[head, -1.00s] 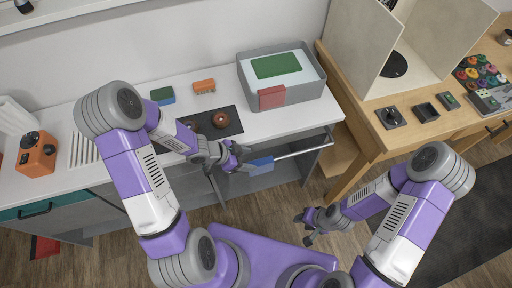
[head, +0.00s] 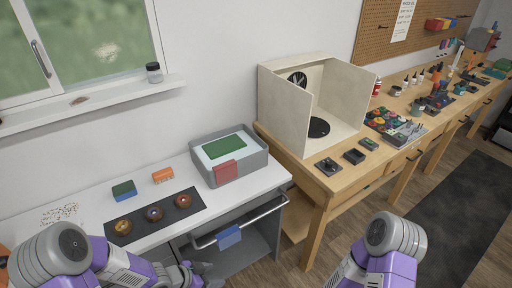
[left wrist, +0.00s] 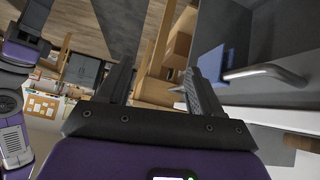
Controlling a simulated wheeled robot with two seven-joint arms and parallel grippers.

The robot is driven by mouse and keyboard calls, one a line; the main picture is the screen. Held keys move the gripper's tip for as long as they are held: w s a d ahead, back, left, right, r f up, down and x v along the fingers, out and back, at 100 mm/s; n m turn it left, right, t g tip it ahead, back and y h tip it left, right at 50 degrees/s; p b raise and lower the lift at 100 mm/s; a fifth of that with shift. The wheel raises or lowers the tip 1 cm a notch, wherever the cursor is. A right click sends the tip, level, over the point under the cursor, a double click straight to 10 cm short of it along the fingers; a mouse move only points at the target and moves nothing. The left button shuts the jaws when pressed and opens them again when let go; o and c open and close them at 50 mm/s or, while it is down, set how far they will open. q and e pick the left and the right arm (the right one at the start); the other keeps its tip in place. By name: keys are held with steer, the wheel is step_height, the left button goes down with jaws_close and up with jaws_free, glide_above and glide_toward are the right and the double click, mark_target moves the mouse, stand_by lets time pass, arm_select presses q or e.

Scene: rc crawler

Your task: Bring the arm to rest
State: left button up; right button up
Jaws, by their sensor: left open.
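My left gripper (head: 188,276) is low in the head view, in front of the white counter, and only partly in frame. In the left wrist view its two fingers (left wrist: 158,85) stand apart with nothing between them. A grey drawer front or cabinet with a bar handle (left wrist: 265,72) shows to the right of the fingers. My right arm (head: 385,250) shows at the bottom right of the head view; its gripper is out of frame.
The white counter holds a grey bin (head: 230,160), a dark mat (head: 135,228) with several round parts, a green-blue block (head: 124,191) and an orange block (head: 163,175). A blue cloth (head: 229,237) hangs on the front rail. A wooden workbench (head: 330,190) stands to the right.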

arm_select(q)
steer(key=s+d+f+n+g+y, duration=0.3)
steer(key=s+d+f+n+g, duration=0.1)
steer(key=s+f+n, duration=0.7)
steer(key=shift+s+d+f+n, duration=0.2)
steer(key=shift+s+d+n, duration=0.2)
steer(key=shift+n, duration=0.2)
